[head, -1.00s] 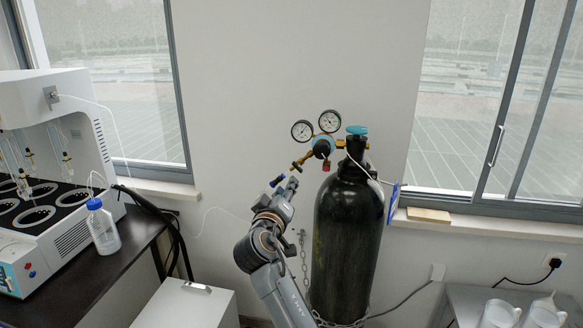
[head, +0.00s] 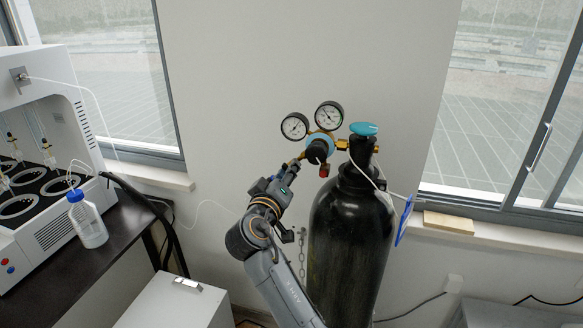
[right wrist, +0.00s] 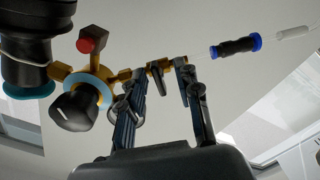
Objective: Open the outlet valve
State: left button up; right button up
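The outlet valve is a small brass fitting (right wrist: 158,67) on the pipe leaving the regulator, seen in the right wrist view. In the head view my gripper mostly hides it. The regulator has a black knob (head: 317,152) and brass body, and joins the black gas cylinder (head: 345,245). The knob also shows in the right wrist view (right wrist: 76,108). My right gripper (head: 294,166) is at the outlet pipe. In the right wrist view its fingers (right wrist: 160,70) are apart, with the brass fitting between or just behind their tips; contact is unclear. My left gripper is not in view.
Two round gauges (head: 312,120) rise above the regulator. A teal handwheel (head: 363,128) tops the cylinder. A blue-ended black hose connector (right wrist: 236,47) continues past the outlet. A dark table (head: 125,225) with the white distiller (head: 62,120) stands at left.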

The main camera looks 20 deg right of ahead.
jog(key=shift+s+a+r, duration=0.15)
jog(key=shift+s+a, duration=0.05)
jog(key=shift+a, duration=0.05)
jog(key=shift+c, duration=0.2)
grip_shut()
pick_arm(q)
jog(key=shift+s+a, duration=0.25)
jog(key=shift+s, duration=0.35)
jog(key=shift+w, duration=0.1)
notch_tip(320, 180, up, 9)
jog(key=p, duration=0.8)
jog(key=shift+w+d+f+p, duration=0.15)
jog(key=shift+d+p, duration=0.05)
jog(key=shift+p, duration=0.15)
pick_arm(e)
jog(key=shift+d+n, duration=0.1)
jog(key=shift+n, duration=8.8)
